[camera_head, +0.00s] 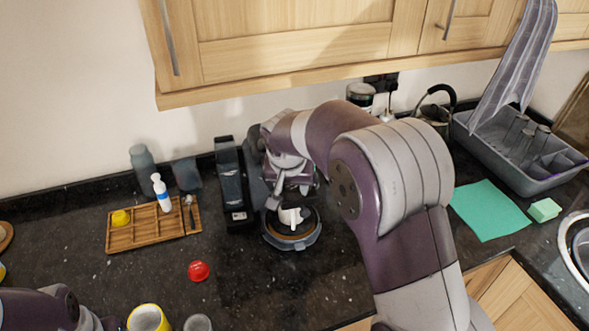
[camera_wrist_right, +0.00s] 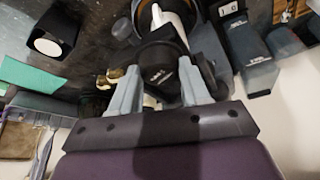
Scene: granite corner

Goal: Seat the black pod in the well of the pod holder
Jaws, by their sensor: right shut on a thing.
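My right gripper (camera_head: 287,196) is at the coffee machine, just above and behind its round base (camera_head: 291,243). In the right wrist view its two grey fingers (camera_wrist_right: 160,88) are shut on a dark round thing with white lettering, the black pod (camera_wrist_right: 158,66); the head view hides it behind the gripper. A white piece (camera_head: 291,217) stands out over the base, and it also shows past the fingers in the wrist view (camera_wrist_right: 174,20). I cannot tell whether it is the pod holder, and no well can be made out. Part of my left arm and gripper (camera_head: 92,318) shows at the lower left.
A wooden tray (camera_head: 125,240) with a yellow pod (camera_head: 121,218) and a white-blue bottle (camera_head: 162,192) lies left. A teal cloth (camera_head: 488,209) and dish rack (camera_head: 505,165) are right. Cupboards hang above.

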